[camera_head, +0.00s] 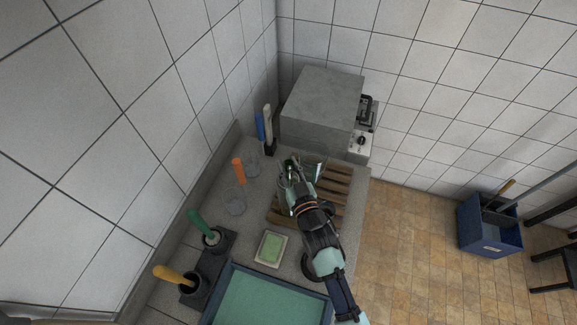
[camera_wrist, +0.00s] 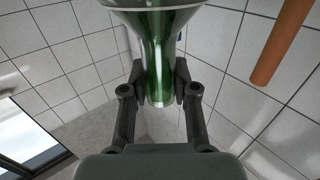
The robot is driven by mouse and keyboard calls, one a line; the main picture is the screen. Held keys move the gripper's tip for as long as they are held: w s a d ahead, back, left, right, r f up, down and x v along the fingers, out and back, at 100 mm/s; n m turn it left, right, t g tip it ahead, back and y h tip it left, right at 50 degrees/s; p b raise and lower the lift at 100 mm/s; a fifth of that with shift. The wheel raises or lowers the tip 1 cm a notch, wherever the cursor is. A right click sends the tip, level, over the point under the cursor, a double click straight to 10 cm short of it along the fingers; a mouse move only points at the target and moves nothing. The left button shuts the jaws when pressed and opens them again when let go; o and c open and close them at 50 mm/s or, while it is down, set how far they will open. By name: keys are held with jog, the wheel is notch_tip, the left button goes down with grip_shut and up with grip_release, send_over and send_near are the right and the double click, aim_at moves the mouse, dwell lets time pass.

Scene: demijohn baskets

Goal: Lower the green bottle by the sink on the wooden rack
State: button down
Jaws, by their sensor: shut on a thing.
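The green bottle (camera_wrist: 156,60) is between the fingers of my gripper (camera_wrist: 160,88) in the wrist view. My gripper is shut on its narrow neck, and the wider glass body runs out of the top of the picture. In the head view my gripper (camera_head: 297,178) is above the far left part of the slatted wooden rack (camera_head: 335,186), and a small dark green part of the bottle (camera_head: 291,162) shows at its tip. The gripper and arm hide part of the rack. I cannot tell whether the bottle touches the rack. The sink (camera_head: 268,301) is at the bottom.
A grey box-shaped appliance (camera_head: 322,92) stands behind the rack. Clear glassware (camera_head: 235,203) and an orange-handled tool (camera_head: 238,171) are to the left. A soap dish (camera_head: 270,248) sits near the sink. Pots with green (camera_head: 200,224) and yellow (camera_head: 171,275) handles stand at lower left.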

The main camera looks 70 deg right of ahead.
jog(key=shift+f+b, duration=0.5)
jog(key=shift+f, duration=0.05)
dwell(0.4)
jog(key=c, duration=0.8)
grip_release()
jog(key=shift+f, duration=0.1)
jog(key=v, duration=1.2)
